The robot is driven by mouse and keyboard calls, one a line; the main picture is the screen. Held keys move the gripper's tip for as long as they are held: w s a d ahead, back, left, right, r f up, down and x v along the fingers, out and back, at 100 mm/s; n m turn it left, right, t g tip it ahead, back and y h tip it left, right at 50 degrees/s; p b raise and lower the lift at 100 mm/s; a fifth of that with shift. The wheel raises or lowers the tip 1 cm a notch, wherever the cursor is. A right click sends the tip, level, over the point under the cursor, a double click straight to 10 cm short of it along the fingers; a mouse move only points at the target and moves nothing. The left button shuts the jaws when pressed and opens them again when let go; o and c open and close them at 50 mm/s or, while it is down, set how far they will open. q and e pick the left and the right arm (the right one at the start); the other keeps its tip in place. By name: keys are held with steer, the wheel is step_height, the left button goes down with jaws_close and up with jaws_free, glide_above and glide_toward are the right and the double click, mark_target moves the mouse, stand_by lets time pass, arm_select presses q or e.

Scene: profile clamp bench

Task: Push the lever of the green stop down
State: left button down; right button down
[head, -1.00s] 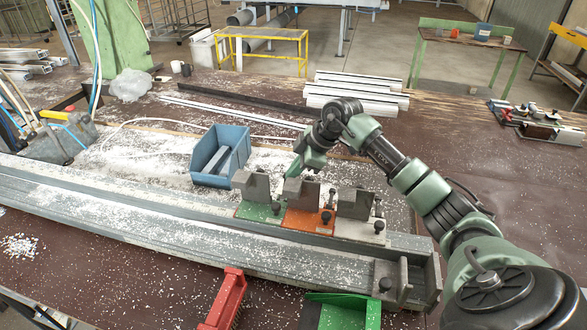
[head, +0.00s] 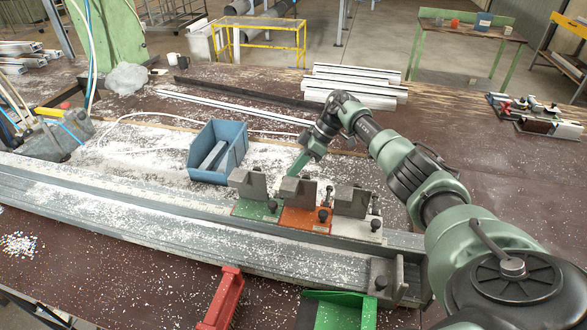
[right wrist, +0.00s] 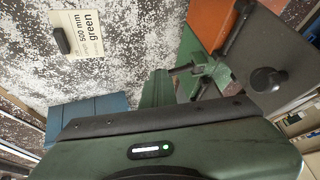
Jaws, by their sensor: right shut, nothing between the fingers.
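The green stop (head: 257,209) is on the grey rail beside the orange stop (head: 307,219), with a grey block (head: 247,184) on it. My right gripper (head: 298,163) is shut and empty, pointing down behind the stops. Its green fingers show in the right wrist view (right wrist: 157,90), close to the bracket; contact cannot be told. My left gripper is not in view.
A third, pale stop (head: 357,231) stands right of the orange one. A blue bin (head: 233,143) is behind the stops. A label reading "500 mm green" (right wrist: 84,34) lies on the chip-strewn surface. A red brush (head: 222,300) and green tray (head: 340,312) are in front.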

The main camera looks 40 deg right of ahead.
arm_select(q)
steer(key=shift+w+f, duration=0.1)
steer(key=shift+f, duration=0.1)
arm_select(e)
steer(key=shift+w+d+f, duration=0.2)
steer(key=shift+f, duration=0.3)
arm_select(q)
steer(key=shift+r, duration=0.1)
arm_select(e)
steer(key=shift+r, duration=0.1)
